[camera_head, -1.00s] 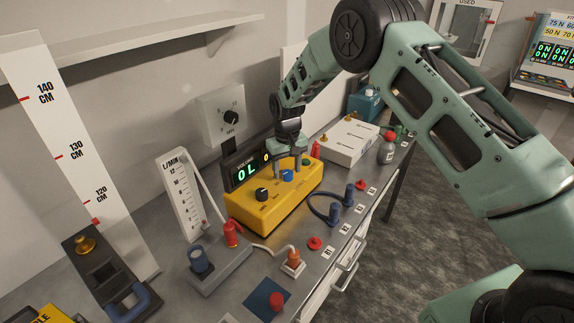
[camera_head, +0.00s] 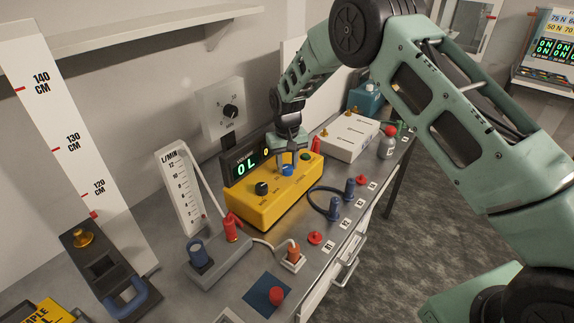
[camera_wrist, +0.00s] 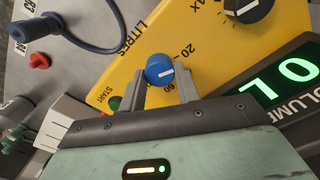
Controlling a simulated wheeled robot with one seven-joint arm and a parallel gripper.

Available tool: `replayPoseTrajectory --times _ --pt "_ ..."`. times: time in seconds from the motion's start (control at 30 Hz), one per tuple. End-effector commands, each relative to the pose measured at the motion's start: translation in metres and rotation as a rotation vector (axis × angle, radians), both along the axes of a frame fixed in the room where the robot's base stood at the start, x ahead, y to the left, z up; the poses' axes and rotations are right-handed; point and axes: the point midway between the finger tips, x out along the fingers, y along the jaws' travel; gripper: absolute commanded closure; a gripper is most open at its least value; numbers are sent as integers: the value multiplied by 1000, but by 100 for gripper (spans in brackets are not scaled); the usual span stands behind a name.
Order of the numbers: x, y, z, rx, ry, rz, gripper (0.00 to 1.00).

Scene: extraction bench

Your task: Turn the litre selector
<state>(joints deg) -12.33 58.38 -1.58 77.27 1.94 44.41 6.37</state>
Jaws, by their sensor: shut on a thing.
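The litre selector is a blue round knob (camera_head: 288,170) on the top of the yellow box (camera_head: 246,208). In the wrist view the blue knob (camera_wrist: 158,70) carries a white pointer line and sits by the "LITRES" lettering and the 20–60 marks. My gripper (camera_head: 288,162) reaches down over the yellow box and is shut on the knob. In the wrist view the gripper (camera_wrist: 162,84) has one finger on each side of it. The display (camera_head: 246,165) behind the box reads 0 L.
A black knob (camera_head: 262,187) stands left of the selector on the same box. A green button (camera_wrist: 115,103) marked START is close to one finger. A looped dark blue cable (camera_head: 322,202) lies in front.

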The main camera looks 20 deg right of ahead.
Motion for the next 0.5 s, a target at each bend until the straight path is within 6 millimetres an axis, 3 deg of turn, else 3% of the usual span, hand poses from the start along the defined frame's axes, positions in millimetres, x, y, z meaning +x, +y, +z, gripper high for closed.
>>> replayPoseTrajectory --times 0.5 --pt "1 -1 -1 0 -4 -436 91"
